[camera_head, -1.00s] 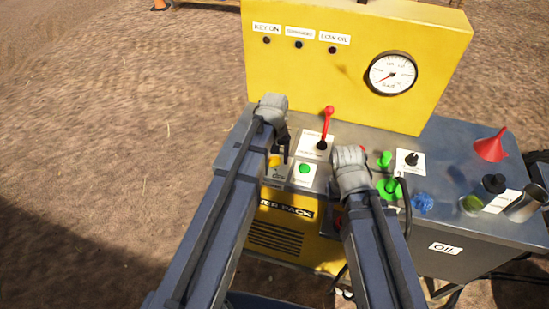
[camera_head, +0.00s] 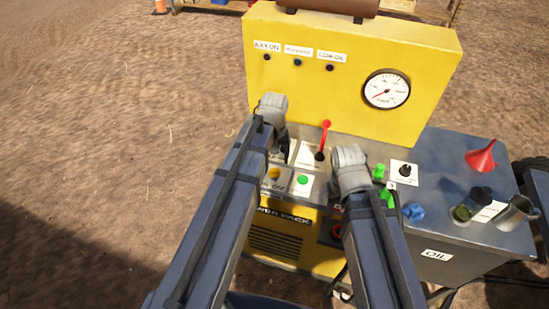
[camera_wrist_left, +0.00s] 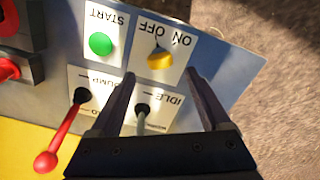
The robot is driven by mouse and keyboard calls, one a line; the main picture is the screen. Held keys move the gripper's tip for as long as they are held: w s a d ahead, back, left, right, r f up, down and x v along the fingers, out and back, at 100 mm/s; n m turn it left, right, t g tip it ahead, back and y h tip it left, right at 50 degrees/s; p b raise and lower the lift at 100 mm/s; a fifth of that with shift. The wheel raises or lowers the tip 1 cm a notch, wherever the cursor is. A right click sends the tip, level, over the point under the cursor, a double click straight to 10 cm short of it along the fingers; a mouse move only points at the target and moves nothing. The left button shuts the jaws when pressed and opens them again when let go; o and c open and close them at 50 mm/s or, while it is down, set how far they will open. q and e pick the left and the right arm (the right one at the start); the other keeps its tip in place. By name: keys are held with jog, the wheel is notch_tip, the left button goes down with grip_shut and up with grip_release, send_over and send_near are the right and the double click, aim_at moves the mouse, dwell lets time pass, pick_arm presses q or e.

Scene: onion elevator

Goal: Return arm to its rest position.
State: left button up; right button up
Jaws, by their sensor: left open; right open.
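The power pack (camera_head: 340,68) is yellow with a grey control deck. My left gripper (camera_wrist_left: 160,82) is open over the deck, with its fingers on either side of the small idle lever (camera_wrist_left: 143,112); contact cannot be told. In the head view the left gripper (camera_head: 281,148) is left of the red pump lever (camera_head: 323,140). The yellow on/off knob (camera_wrist_left: 160,58) and green start button (camera_wrist_left: 100,43) lie just beyond its fingers in the wrist view. My right gripper (camera_head: 343,198) is over the deck's front, right of the start button, its fingers mostly hidden by its wrist.
Green valves (camera_head: 386,196), a blue cap (camera_head: 413,212), a red funnel (camera_head: 481,155) and a metal cup (camera_head: 515,216) are on the deck's right. A pressure gauge (camera_head: 386,90) is on the upright panel. Open dirt ground (camera_head: 110,130) lies left.

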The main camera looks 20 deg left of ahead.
pick_arm(q)
jog(key=shift+r+p, duration=0.3)
jog(key=shift+r, duration=0.45)
jog(key=s+d+m+y, duration=0.1)
jog(key=s+d+m, duration=0.7)
jog(key=s, duration=0.6)
jog(key=d, duration=0.2)
jog(key=shift+d, duration=0.35)
